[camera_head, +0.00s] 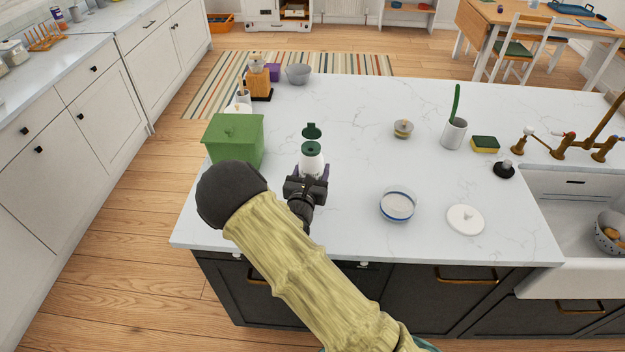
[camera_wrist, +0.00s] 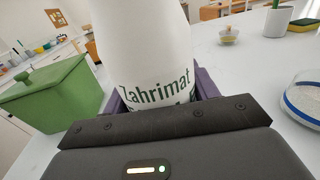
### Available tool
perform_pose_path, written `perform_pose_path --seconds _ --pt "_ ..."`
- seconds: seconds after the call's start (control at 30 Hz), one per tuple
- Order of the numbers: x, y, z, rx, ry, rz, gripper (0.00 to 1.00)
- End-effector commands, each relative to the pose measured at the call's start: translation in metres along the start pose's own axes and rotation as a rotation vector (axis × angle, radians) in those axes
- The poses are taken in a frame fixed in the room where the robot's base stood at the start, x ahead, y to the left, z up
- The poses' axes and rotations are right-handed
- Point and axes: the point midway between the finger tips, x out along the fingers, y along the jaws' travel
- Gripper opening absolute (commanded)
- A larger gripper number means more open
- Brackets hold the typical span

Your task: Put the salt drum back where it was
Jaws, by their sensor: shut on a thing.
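The salt drum (camera_head: 311,157) is a white cylinder with a green top, and its green flip lid stands open. It is upright over the island counter, just right of the green box. My gripper (camera_head: 308,174), with purple fingers, is shut around the drum's lower part. In the wrist view the white drum (camera_wrist: 145,50) fills the middle, with green lettering reading "Zahrimat", and my gripper (camera_wrist: 160,100) has a purple finger on each side of it. The drum's base is hidden by my gripper, so I cannot tell whether it touches the counter.
A green lidded box (camera_head: 234,140) stands close on the left. A blue-rimmed glass bowl (camera_head: 397,205) and a white lid (camera_head: 465,219) lie to the right. A small lidded jar (camera_head: 403,128) stands behind. The counter's middle (camera_head: 360,150) is clear.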

Motion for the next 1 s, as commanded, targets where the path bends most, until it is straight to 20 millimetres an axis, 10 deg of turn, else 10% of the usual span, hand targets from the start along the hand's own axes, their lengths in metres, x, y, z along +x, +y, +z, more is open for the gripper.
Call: perform_pose_path --seconds 0.9,0.93,1.0 --pt "0.000 0.000 -0.044 0.000 -0.001 -0.001 0.19" --pt "0.000 0.000 -0.045 0.000 0.001 0.000 0.63" --pt "0.000 0.000 -0.044 -0.001 0.001 0.000 0.77"
